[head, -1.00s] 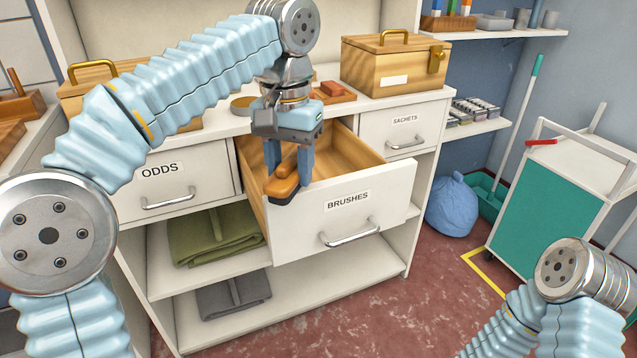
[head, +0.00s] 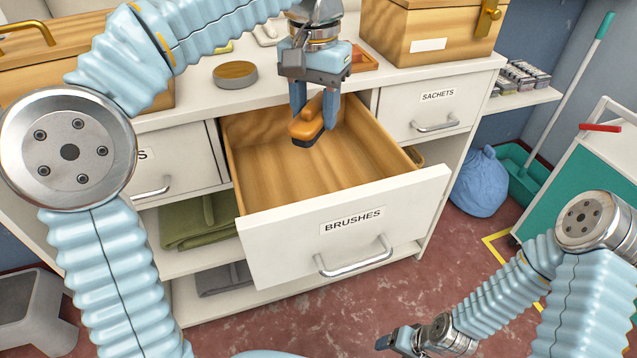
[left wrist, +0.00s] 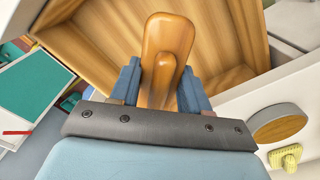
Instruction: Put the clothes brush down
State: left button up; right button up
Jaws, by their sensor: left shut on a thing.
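The clothes brush (head: 305,131), with an orange wooden back and dark bristles below, is held in my left gripper (head: 314,115). The gripper is shut on its handle, and the brush hangs over the open drawer labelled BRUSHES (head: 257,222). In the left wrist view the brush (left wrist: 168,45) sits between the two blue fingers, with the wooden drawer interior (left wrist: 110,40) beyond it. The drawer looks empty in the part that shows. My right gripper (head: 390,341) is low at the bottom of the head view, away from the drawer; its fingers are too small to read.
The SACHETS drawer (head: 415,118) to the right is closed. A round wooden-topped tin (head: 235,74) and a wooden box (head: 440,38) stand on the counter behind. A folded green cloth (head: 195,222) lies on the shelf below. A blue bag (head: 480,182) stands on the floor at right.

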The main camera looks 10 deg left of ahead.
pick_arm(q)
jog(key=b, duration=0.1)
send_over(316, 193)
notch_tip(316, 193, down, 4)
jog(key=shift+f, duration=0.15)
notch_tip(316, 193, down, 11)
jog(key=shift+b, duration=1.2)
jog(key=shift+f, duration=0.15)
jog(key=o, duration=1.2)
